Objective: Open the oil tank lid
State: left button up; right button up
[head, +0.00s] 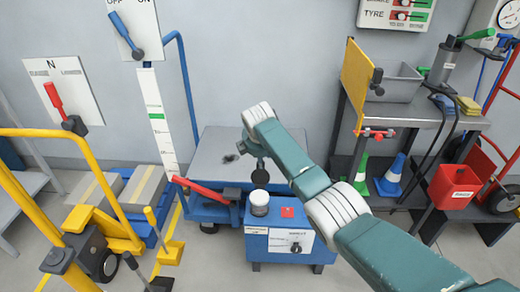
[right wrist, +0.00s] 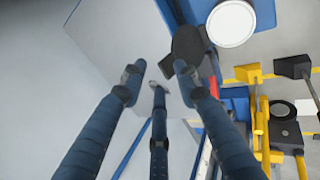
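A blue box-shaped tank (head: 290,243) with a pale front panel and a small dark knob stands on the floor at centre. The pale top also shows at the upper edge of the right wrist view (right wrist: 231,23). A dark round disc (head: 260,177) is just above the cylinder; which part it belongs to is unclear. In the right wrist view my right gripper (right wrist: 157,82) has its fingers spread and empty, the disc partly behind one fingertip. In the head view my arm largely hides this gripper. My left gripper is not in view.
A grey-topped blue cart (head: 215,150) with a red lever (head: 200,190) is close behind the tank. A yellow-railed trolley (head: 95,215) stands left. A workbench (head: 415,115) and a red bin (head: 453,187) stand right. The floor in front is partly clear.

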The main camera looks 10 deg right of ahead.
jog(key=v, duration=0.9)
jog(key=shift+a, duration=0.25)
jog(key=shift+s+f, duration=0.15)
